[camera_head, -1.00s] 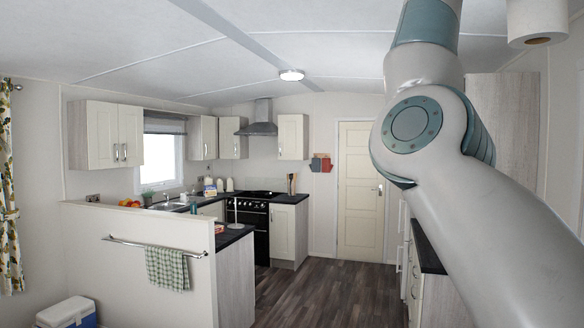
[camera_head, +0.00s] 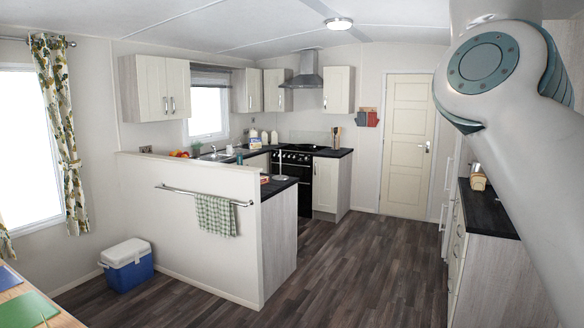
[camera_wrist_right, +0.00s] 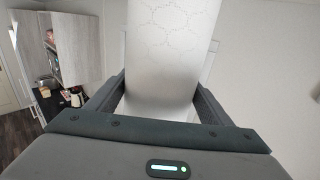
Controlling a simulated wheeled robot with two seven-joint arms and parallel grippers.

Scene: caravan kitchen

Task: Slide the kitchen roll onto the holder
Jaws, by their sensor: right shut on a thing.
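The kitchen roll (camera_wrist_right: 172,45) is white with a faint embossed pattern. In the right wrist view it stands between the two dark fingers of my right gripper (camera_wrist_right: 160,82), which is shut on it. In the head view my right arm rises along the right side, and the gripper and roll are out of the picture. A thin upright stand, seemingly the holder (camera_head: 280,177), is on the dark counter behind the half wall. It is small, and its details are hard to make out. My left gripper is in neither view.
A half wall (camera_head: 190,240) with a rail and checked towel (camera_head: 215,215) fronts the counter. A blue cooler box (camera_head: 127,267) sits on the floor at left. A table corner (camera_head: 60,318) shows at lower left. A right-hand counter (camera_head: 487,208) stands beside my arm. The middle floor is clear.

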